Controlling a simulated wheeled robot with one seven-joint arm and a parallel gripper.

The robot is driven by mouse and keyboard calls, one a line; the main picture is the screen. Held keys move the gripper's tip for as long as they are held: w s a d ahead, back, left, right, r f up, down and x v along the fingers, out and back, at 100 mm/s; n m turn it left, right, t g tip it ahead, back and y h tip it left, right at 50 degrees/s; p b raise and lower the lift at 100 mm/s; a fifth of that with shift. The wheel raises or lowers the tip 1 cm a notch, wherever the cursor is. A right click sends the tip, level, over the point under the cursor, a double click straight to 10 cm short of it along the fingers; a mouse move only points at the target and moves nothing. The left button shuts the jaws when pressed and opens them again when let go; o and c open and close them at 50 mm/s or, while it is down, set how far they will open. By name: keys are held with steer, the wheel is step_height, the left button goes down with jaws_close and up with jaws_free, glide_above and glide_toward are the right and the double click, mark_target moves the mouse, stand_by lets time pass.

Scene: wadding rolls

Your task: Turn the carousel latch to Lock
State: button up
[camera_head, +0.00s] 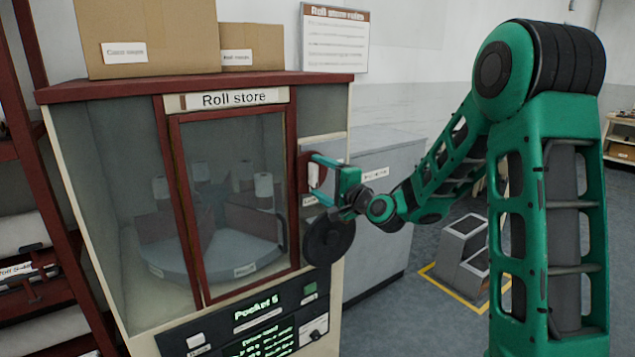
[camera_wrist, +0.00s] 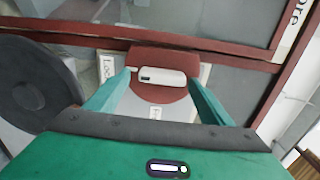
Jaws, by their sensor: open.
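The latch is a dark red round plate (camera_wrist: 160,92) with a pale bar handle (camera_wrist: 165,76), mounted on the cabinet just right of the door frame. In the wrist view the bar lies crosswise between the two fingers of my gripper (camera_wrist: 160,80). The fingers are apart, one by each end of the bar; I cannot tell whether they touch it. A label reading Lock (camera_wrist: 108,68) is left of the plate, and a smaller unreadable label (camera_wrist: 156,113) is below the bar. In the head view my gripper (camera_head: 318,176) reaches the latch (camera_head: 317,172) from the right and partly hides it.
The Roll store cabinet (camera_head: 342,104) holds a grey carousel (camera_head: 210,262) with white rolls behind a red-framed glass door. A black round wheel (camera_head: 328,242) is just below my gripper. A panel (camera_head: 258,310) showing Pocket 5 is lower down. A grey cabinet (camera_head: 388,225) stands to the right.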

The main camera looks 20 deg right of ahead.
steer(key=shift+s, duration=0.1)
steer(key=v, duration=1)
steer(key=shift+s, duration=0.25)
steer(key=shift+d, duration=0.1)
steer(key=s+f+n+g+h, duration=0.1)
steer(key=s+f+n+g, duration=0.75)
steer(key=s+f, duration=0.2)
steer(key=s+d+g+h, duration=0.2)
steer(key=s+d+g, duration=0.2)
steer(key=s, duration=1)
steer(key=s+d+g+h, duration=0.2)
steer(key=s+d+g, duration=0.2)
steer(key=s+d, duration=0.4)
steer(key=s, duration=0.7)
steer(key=shift+s+d+g, duration=0.2)
steer(key=shift+d+g, duration=0.15)
steer(key=shift+d, duration=0.05)
steer(key=shift+f, duration=0.1)
